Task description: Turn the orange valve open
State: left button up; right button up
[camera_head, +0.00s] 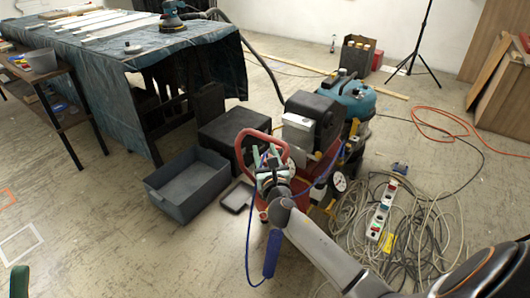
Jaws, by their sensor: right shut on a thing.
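My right gripper (269,163) is at the red compressor with the hoop handle (240,148), in the middle of the view. Its arm comes in from the lower right. Its green-tipped fingers are shut at the compressor's top, inside the hoop. The orange valve is mostly hidden behind the fingers and wrist, so its turn angle cannot be read. A round white gauge (338,182) shows to the right of my wrist. A small green part at the lower left edge looks like my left gripper (20,281); its jaws cannot be made out.
A blue hose with a blue handle (271,254) hangs beside my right wrist. A grey open bin (187,187) and black box (229,137) stand left of the compressor. Coiled cables with a power strip (380,208) cover the floor at right. Floor at lower left is mostly clear.

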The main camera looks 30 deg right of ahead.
grip_shut()
